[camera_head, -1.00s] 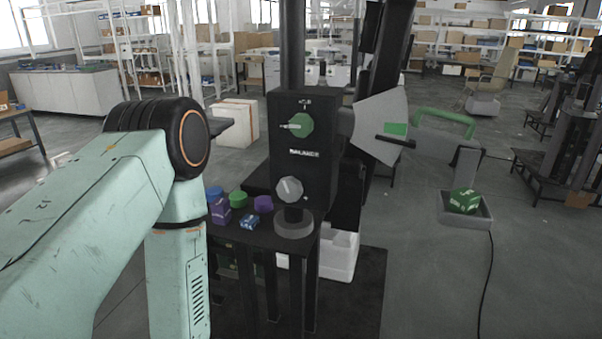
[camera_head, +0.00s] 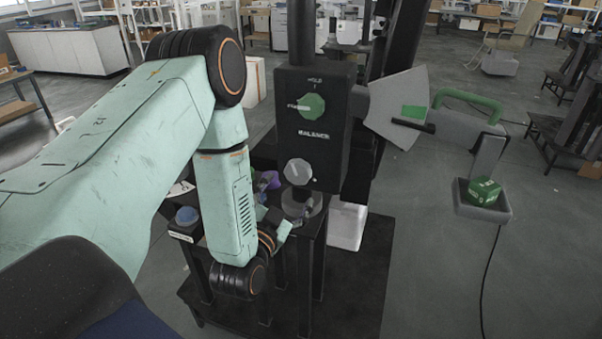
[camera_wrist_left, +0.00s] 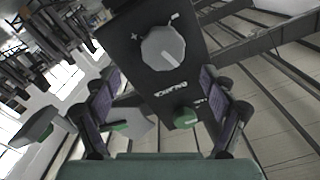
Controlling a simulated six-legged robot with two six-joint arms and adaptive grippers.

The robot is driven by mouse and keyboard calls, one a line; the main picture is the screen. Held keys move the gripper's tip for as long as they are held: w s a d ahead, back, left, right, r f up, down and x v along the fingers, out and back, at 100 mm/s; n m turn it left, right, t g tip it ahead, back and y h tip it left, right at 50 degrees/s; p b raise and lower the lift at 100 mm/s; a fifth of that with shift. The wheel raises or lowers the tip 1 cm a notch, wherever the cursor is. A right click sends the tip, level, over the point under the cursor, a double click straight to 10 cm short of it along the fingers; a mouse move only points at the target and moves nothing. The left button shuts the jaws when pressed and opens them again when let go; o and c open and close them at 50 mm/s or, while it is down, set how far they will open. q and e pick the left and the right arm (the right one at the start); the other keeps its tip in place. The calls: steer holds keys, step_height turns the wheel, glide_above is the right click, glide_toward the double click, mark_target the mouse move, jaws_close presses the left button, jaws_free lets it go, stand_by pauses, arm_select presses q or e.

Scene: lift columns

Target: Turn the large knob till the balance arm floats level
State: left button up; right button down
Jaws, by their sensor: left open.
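The large grey knob (camera_head: 298,171) is low on the front of a black box (camera_head: 326,150) marked BALANCE. It also shows in the left wrist view (camera_wrist_left: 163,52), between plus and minus marks. The balance arm (camera_head: 460,127) leaves the box to the right and slopes slightly down. Its dark pointer (camera_head: 413,125) lies just below the green patch (camera_head: 414,111) on a pale fan-shaped plate. My left gripper (camera_wrist_left: 160,76) is open and empty, its fingers spread apart, with the knob ahead, beyond the fingertips. In the head view, my forearm partly hides it. My right gripper is not in view.
A smaller green knob (camera_head: 311,106) marked HOLD is above the grey one. A tray (camera_head: 483,213) with a green block (camera_head: 484,190) hangs from the arm's right end. A round grey disc (camera_head: 303,204) is below the large knob. A blue button (camera_head: 187,215) is at left.

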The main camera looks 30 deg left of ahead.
mark_target(296, 175)
arm_select(q)
steer(key=x, duration=0.6)
steer(key=shift+w+a+p, duration=0.2)
steer(key=shift+w+p, duration=0.05)
steer(key=shift+p, duration=0.1)
steer(key=shift+w, duration=0.2)
steer(key=shift+s+a, duration=0.15)
steer(key=shift+s, duration=0.05)
steer(key=shift+c, duration=0.6)
steer(key=shift+w, duration=0.2)
steer(key=c, duration=0.5)
steer(key=shift+s, duration=0.1)
steer(key=c, duration=0.5)
